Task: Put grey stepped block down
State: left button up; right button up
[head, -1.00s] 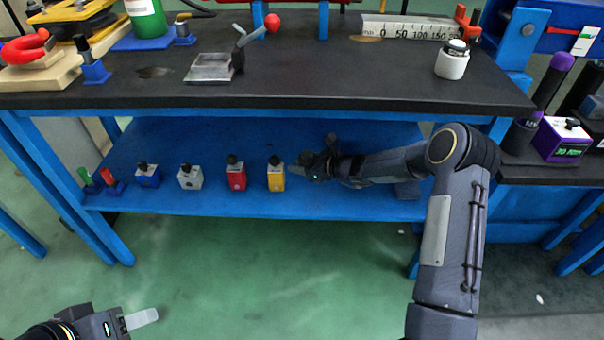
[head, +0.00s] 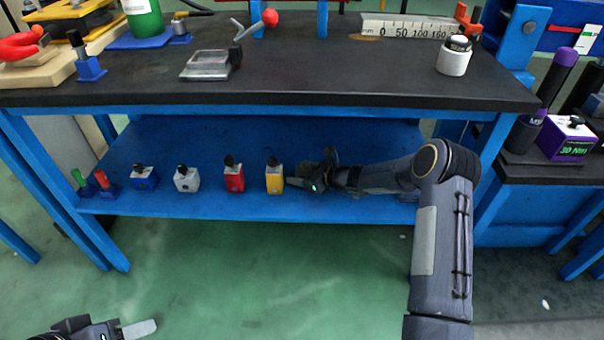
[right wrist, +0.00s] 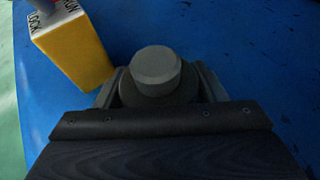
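The grey stepped block (right wrist: 156,72) shows in the right wrist view as a round grey knob on a wider, darker base. It stands between the two fingers of my right gripper (right wrist: 160,88), which appear to press on its base from both sides. In the head view my right gripper (head: 310,173) is low over the blue lower shelf (head: 215,208), just right of the yellow block (head: 274,180). The block (head: 308,170) is mostly hidden there; its contact with the shelf is unclear. My left gripper (head: 138,328) is at the bottom left, only partly in view.
The black tabletop (head: 320,75) overhangs the shelf. The yellow block (right wrist: 75,50) is close to the gripper's left finger.

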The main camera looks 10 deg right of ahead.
jog(key=shift+r, duration=0.1)
jog(key=shift+r+p, duration=0.3)
jog(key=shift+p, duration=0.05)
jog(key=p+v, duration=0.3)
jog(key=v, duration=0.7)
jog(key=shift+s+d+r, duration=0.1)
jog(key=shift+s+d, duration=0.1)
jog(key=shift+s, duration=0.05)
jog(key=shift+s+d+r, duration=0.3)
jog(key=shift+s+d, duration=0.05)
jog(key=shift+s, duration=0.15)
jog(key=s+a+r+n+g, duration=0.2)
jog(key=s+a+r+n, duration=0.1)
jog(key=s+r+n, duration=0.55)
jog(key=s+a+r+n+g, duration=0.35)
jog(key=s+r+n, duration=0.35)
jog(key=s+r, duration=0.25)
jog(key=s+d+n+h, duration=0.1)
jog(key=s+n+h, duration=0.4)
jog(key=s+n, duration=0.6)
jog(key=s, duration=0.8)
jog(key=shift+s+d+f+t, duration=0.25)
jog(key=shift+d+f+t, duration=0.1)
jog(key=shift+f, duration=0.05)
